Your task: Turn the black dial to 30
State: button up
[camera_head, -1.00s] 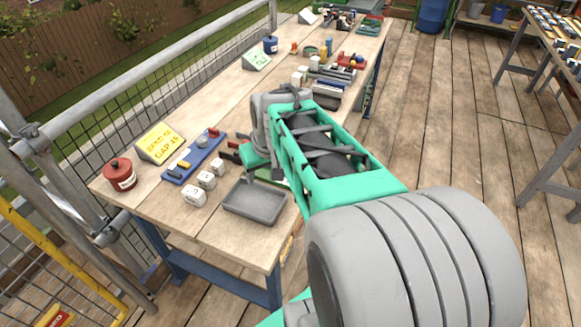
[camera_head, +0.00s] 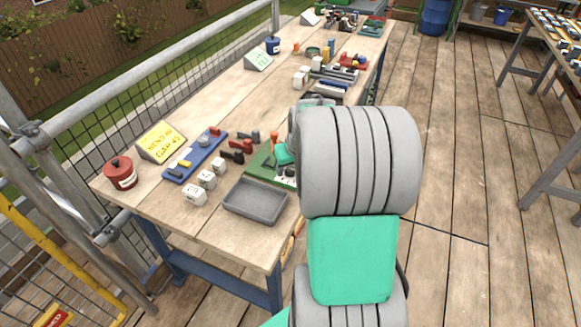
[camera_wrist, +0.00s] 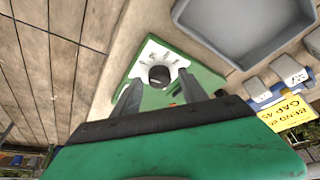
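The black dial (camera_wrist: 159,75) shows in the wrist view on a white marked plate (camera_wrist: 158,58) fixed to a green board (camera_wrist: 205,78). The numbers on the plate are too blurred to read. My gripper (camera_wrist: 152,88) has its two dark fingers apart, one on each side just below the dial in the picture. The fingers look empty, and I cannot tell if they touch the dial. In the head view the green board (camera_head: 262,164) lies on the bench, partly behind my arm, and the dial is hidden there.
A grey tray (camera_head: 256,200) lies beside the green board. White blocks (camera_head: 207,180), a blue board (camera_head: 196,157), a yellow sign (camera_head: 161,142) and a red pot (camera_head: 120,174) stand to the left on the wooden bench (camera_head: 225,235). Black and red clamps (camera_head: 238,146) lie behind the green board.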

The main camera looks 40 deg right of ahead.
grip_shut()
dwell(0.3)
jog(key=shift+m, duration=0.4)
jog(key=m+h+b, duration=0.1)
jog(key=m, duration=0.2)
jog(key=shift+a+g, duration=0.2)
jog(key=shift+g, duration=0.2)
jog(key=shift+m+g+h, duration=0.5)
jog(key=shift+m+h, duration=0.2)
jog(key=shift+m, duration=1.3)
jog(key=shift+o, duration=0.3)
grip_release()
